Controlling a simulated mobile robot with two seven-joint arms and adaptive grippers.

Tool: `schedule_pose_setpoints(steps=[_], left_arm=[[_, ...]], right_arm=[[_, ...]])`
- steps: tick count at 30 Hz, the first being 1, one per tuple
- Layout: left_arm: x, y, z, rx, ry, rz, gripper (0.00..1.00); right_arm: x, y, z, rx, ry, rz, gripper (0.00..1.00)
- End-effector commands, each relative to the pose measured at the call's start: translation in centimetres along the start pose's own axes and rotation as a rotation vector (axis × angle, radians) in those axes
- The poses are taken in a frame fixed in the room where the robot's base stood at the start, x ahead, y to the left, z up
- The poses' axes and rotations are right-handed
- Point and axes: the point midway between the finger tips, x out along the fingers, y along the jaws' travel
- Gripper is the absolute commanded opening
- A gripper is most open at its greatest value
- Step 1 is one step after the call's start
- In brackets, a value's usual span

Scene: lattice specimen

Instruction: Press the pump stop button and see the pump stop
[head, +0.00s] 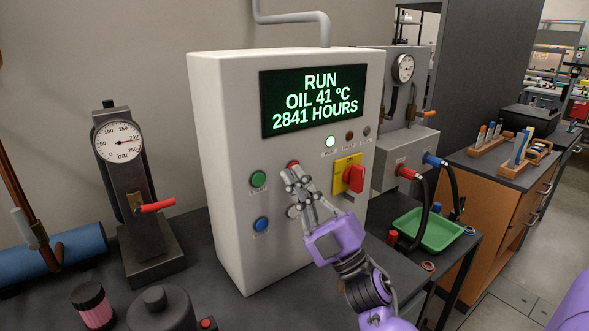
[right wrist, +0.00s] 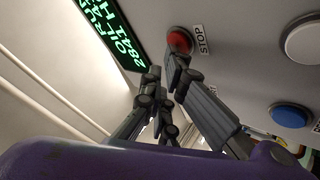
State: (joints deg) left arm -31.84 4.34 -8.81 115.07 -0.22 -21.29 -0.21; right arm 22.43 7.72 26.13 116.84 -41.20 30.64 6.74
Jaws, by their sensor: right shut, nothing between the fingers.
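The white pump control box (head: 225,130) stands on the dark bench. Its display (head: 314,98) reads RUN, OIL 41 °C, 2841 HOURS. My left gripper is not in view.
A green start button (head: 258,179), a blue button (head: 261,225) and a yellow-and-red rotary switch (head: 348,174) sit close around. A pressure gauge stand (head: 132,200) is at left. A green tray (head: 428,229) and hoses are at right.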

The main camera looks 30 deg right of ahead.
Motion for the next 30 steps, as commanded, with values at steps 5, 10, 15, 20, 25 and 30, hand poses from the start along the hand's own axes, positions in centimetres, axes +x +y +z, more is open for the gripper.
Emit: schedule_pose_setpoints(steps=[5, 10, 15, 20, 25, 30], left_arm=[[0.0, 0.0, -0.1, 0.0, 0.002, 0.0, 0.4], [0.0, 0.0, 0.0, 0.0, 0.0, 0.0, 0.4], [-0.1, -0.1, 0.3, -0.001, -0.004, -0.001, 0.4], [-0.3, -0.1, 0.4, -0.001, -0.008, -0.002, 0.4], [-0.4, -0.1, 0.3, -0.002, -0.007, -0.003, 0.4], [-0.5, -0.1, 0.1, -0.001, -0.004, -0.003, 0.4]], right_arm=[[0.2, -0.1, 0.1, 0.0, 0.0, 0.0, 0.0], [0.3, -0.2, 0.2, 0.001, 0.0, 0.0, 0.0], [0.3, -0.2, 0.2, 0.0, 0.0, 0.0, 0.0], [0.2, -0.1, 0.1, 0.0, 0.0, 0.0, 0.0], [-0.3, 0.3, -0.3, 0.001, 0.0, 0.0, 0.0], [-0.8, 0.6, -0.6, 0.0, 0.001, 0.0, 0.0]])
